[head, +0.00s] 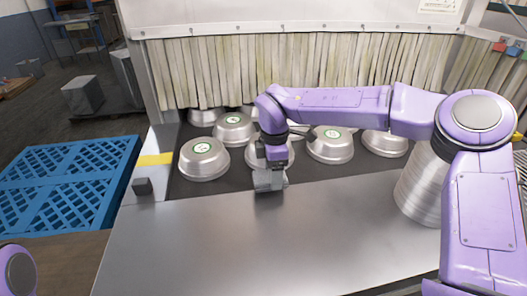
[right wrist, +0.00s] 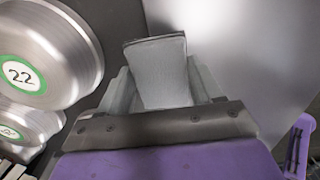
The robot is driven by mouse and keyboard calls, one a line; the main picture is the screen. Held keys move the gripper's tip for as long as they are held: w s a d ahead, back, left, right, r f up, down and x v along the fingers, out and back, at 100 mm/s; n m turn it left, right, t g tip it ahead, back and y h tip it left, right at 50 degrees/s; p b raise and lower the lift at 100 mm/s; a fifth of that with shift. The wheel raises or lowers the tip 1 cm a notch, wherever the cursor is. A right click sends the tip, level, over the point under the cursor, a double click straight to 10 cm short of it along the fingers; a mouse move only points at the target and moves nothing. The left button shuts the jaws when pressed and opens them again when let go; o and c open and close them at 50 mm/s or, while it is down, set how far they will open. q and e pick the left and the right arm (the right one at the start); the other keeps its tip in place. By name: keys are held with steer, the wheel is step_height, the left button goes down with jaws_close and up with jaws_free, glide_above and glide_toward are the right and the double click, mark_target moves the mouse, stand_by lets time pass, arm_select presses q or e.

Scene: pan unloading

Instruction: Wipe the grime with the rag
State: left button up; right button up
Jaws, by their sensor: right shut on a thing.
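My right gripper (head: 269,183) is over the metal table (head: 230,235), near the table's edge with the dark belt. It is shut on a pale grey, folded-looking piece, which I take for the rag (right wrist: 162,72). In the right wrist view the rag sits between the fingers of the right gripper (right wrist: 165,88). In the head view the rag is hard to tell apart from the grey fingers, and I cannot tell whether it touches the table. I can make out no clear grime on the bare metal. My left gripper is out of view.
Several upturned metal pans with green-ringed labels, such as this left one (head: 203,160), stand on the dark belt (head: 190,190) behind and beside the gripper. A stack of metal pans (head: 420,190) stands at right. A small dark box (head: 142,186) sits at left.

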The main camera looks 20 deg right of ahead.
steer(key=shift+s+r+p, duration=0.2)
steer(key=shift+r+p, duration=0.05)
steer(key=shift+r, duration=0.35)
steer(key=shift+s+r+p, duration=0.15)
steer(key=shift+r+p, duration=0.05)
steer(key=shift+r, duration=0.35)
steer(key=shift+w+r+p, duration=0.15)
steer(key=shift+r+p, duration=0.2)
steer(key=shift+r, duration=0.15)
steer(key=shift+w+r+p, duration=0.15)
steer(key=shift+r+p, duration=0.15)
steer(key=shift+r, duration=0.2)
steer(key=shift+s+r+p, duration=0.15)
steer(key=shift+r+p, duration=0.15)
steer(key=shift+r, duration=0.4)
